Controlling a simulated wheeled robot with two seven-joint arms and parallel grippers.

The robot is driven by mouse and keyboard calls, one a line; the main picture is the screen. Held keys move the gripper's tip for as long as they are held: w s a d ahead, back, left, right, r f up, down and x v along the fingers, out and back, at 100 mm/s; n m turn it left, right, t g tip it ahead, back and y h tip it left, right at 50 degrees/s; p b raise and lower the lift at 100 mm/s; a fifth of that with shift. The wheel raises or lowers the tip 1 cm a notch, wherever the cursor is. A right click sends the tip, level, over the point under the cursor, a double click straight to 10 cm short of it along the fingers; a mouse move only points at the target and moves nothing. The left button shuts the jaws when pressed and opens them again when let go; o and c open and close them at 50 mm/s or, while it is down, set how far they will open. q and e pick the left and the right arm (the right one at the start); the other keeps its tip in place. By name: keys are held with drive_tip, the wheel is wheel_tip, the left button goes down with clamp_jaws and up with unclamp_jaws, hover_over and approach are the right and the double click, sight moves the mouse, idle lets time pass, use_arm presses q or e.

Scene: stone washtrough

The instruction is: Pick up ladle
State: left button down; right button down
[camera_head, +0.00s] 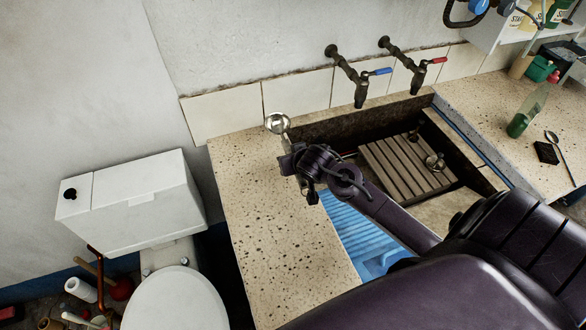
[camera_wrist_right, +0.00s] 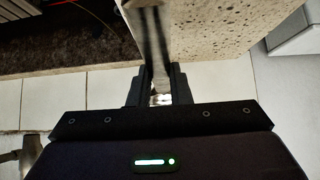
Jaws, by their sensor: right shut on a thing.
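A metal ladle shows its round bowl (camera_head: 277,122) above the back of the left speckled counter. My right gripper (camera_head: 289,156) is shut on its handle, just below the bowl in the picture. In the right wrist view the flat grey handle (camera_wrist_right: 150,40) runs up from between the fingers of my right gripper (camera_wrist_right: 155,88). The rest of the ladle is hidden by the gripper in the head view. I cannot tell whether the ladle touches the counter. My left gripper is not in view.
Two taps (camera_head: 362,92) are on the tiled wall behind. A second spoon-like utensil (camera_head: 553,139) and a green bottle (camera_head: 518,125) are on the right counter. The left counter (camera_head: 270,240) is clear.

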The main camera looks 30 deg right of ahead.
wheel_tip(320, 180, up, 12)
drive_tip(key=p, duration=0.1)
idle(0.9)
